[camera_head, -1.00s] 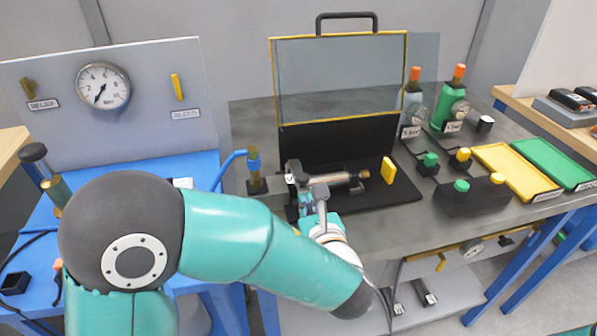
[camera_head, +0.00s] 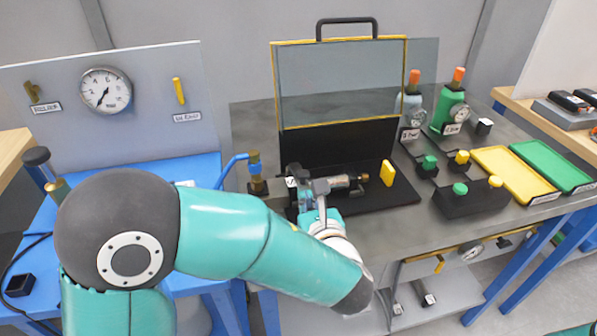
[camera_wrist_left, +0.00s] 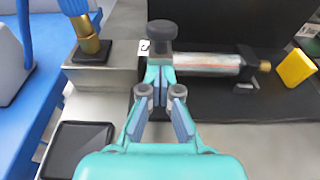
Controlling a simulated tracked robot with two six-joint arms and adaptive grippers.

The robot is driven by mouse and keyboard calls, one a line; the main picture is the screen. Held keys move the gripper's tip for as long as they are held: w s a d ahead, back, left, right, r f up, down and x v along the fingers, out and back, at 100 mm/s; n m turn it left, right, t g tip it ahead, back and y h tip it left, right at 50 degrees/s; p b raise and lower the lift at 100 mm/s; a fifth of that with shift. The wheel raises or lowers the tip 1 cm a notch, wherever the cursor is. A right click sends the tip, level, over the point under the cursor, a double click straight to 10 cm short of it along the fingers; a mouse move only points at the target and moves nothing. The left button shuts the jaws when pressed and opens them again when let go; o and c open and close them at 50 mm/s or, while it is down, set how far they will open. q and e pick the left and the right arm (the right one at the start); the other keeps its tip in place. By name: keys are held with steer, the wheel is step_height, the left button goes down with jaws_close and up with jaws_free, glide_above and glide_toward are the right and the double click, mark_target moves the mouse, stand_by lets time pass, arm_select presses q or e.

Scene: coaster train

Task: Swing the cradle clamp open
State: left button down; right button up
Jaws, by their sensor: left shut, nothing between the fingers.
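The cradle holds a silver cylinder (camera_head: 340,182) lying flat on a dark base, and the cylinder also shows in the left wrist view (camera_wrist_left: 210,65). A dark-knobbed clamp part (camera_wrist_left: 162,38) stands at the cylinder's left end. My left gripper (camera_wrist_left: 161,92) is shut and empty, with its fingertips close to the near side of this part; I cannot tell whether they touch. In the head view the left gripper (camera_head: 312,190) partly covers the cylinder's left end and the clamp. The clamp looks closed, but its hinge is hidden. My right gripper is not in view.
A raised clear guard (camera_head: 340,80) with a yellow frame stands behind the cradle. A yellow block (camera_head: 388,173) is right of the cylinder. A brass fitting with a blue hose (camera_head: 255,170) is to the left. Bottles, a valve box and trays (camera_head: 515,172) fill the right.

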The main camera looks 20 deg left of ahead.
mark_target(304, 176)
arm_select(q)
steer(key=shift+w+a+r+p, duration=0.1)
steer(key=shift+w+r+p, duration=0.05)
steer(key=shift+r+p, duration=0.7)
steer(key=shift+w+a+r+p, duration=0.15)
steer(key=shift+r+p, duration=0.35)
steer(key=shift+r, duration=0.6)
steer(key=shift+w+r, duration=0.15)
steer(key=shift+w+a+r+p, duration=0.55)
steer(key=shift+w+a+r, duration=0.1)
steer(key=shift+w, duration=0.2)
steer(key=shift+w+a+r+p, duration=0.55)
steer(key=shift+w+r, duration=0.1)
steer(key=shift+w, duration=0.2)
steer(key=shift+r+x, duration=0.15)
steer(key=shift+x, duration=0.7)
steer(key=shift+r+x, duration=0.2)
steer(key=shift+x, duration=0.65)
